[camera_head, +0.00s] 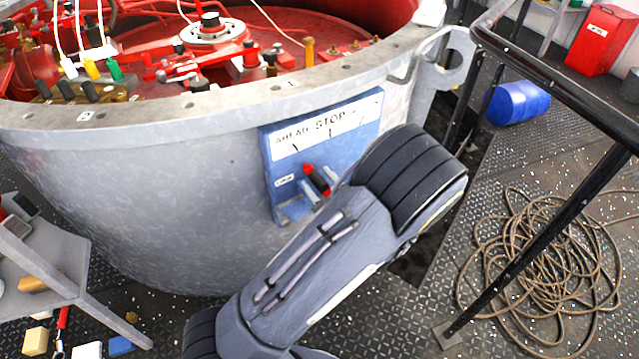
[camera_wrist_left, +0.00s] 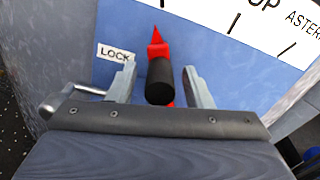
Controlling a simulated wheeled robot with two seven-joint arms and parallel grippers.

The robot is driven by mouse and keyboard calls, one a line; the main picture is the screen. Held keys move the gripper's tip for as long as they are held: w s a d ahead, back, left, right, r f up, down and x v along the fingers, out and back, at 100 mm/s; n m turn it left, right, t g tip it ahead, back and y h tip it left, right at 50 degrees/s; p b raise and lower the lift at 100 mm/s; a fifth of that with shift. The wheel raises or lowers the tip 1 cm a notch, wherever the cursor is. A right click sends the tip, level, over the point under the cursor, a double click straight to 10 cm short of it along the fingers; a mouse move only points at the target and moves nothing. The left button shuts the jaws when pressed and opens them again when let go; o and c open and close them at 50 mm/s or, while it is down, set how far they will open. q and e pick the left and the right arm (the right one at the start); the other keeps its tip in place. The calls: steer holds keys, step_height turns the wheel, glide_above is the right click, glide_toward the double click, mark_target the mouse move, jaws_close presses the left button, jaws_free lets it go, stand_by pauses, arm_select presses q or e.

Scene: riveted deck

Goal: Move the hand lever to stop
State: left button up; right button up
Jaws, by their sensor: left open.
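The blue lever panel (camera_head: 350,142) is fixed to the grey drum's side, with a white plate reading AHEAD and STOP, and ASTERN partly in the wrist view. The hand lever (camera_head: 314,176) has a red pointer and black grip; its red tip (camera_wrist_left: 156,40) points towards the leftmost mark, on the AHEAD side. My left gripper (camera_wrist_left: 160,88) is open, its two fingers either side of the black grip (camera_wrist_left: 160,82), with a visible gap on each side. In the head view my left arm hides most of the gripper. My right gripper is not in view.
A LOCK label (camera_wrist_left: 114,53) and a metal loop (camera_wrist_left: 62,104) are left of the fingers. The grey drum (camera_head: 150,190) has red machinery inside. A black railing (camera_head: 560,80), coiled rope (camera_head: 540,260) and blue barrel (camera_head: 518,103) are at right; a grey stand (camera_head: 45,262) is at left.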

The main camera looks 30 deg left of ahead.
arm_select(q)
steer(key=shift+a, duration=0.1)
jaws_close()
steer(key=w+d+r+m+p, duration=0.1)
steer(key=w+d+m+p, duration=0.2)
steer(key=w+m+p, duration=0.2)
steer(key=w+p, duration=0.1)
steer(key=p, duration=0.1)
steer(key=shift+w+d+r+p, duration=0.2)
steer(key=shift+w+r+p, duration=0.1)
steer(key=shift+r+p, duration=0.05)
jaws_free()
steer(key=shift+s, duration=0.1)
steer(key=v, duration=0.7)
steer(key=shift+d+p, duration=0.3)
steer(key=shift+d, duration=0.05)
